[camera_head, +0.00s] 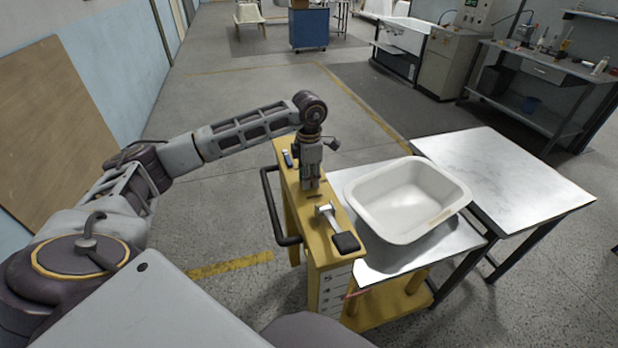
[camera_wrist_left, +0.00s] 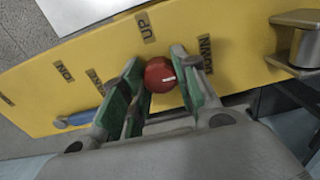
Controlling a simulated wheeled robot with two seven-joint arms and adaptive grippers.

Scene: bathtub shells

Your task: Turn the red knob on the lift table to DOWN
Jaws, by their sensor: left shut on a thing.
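The red knob (camera_wrist_left: 160,75) is on the yellow top panel of the lift table (camera_head: 322,235), between the green-padded fingers of my left gripper (camera_wrist_left: 160,88). The gripper is shut on it. A white mark shows on the knob's right part in the wrist view. The UP label (camera_wrist_left: 146,27) is above the knob and the DOWN label (camera_wrist_left: 205,53) is to its right, beside a finger. In the head view my left gripper (camera_head: 311,186) points down onto the yellow panel and hides the knob. My right gripper is not in view.
A white basin (camera_head: 408,198) rests on the lift table's plate. A bare table (camera_head: 505,178) stands to the right.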

